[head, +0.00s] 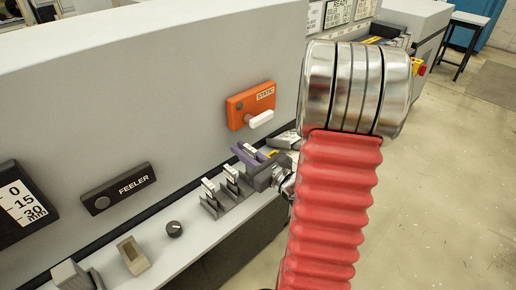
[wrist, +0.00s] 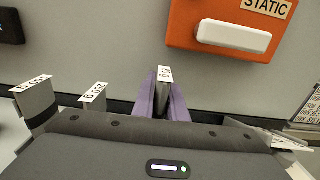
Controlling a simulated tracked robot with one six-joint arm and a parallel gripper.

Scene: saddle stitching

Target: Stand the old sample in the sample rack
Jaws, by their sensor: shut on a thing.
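My gripper (head: 247,158), with purple fingers, is shut on a thin grey sample with a white tag on top (wrist: 164,74). I take it for the old sample; the tag also shows between the fingers in the head view (head: 250,148). In the wrist view the fingers (wrist: 163,100) stand on both sides of it. The grey sample rack (head: 236,198) is on the ledge just left of and below my gripper. Two similar tagged pieces (head: 209,190) (head: 231,175) stand there upright. The held sample's lower end is hidden, so I cannot tell whether it touches the rack.
An orange STATIC box (head: 240,106) with a white handle (head: 260,119) is on the panel above my gripper. Open floor lies right.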

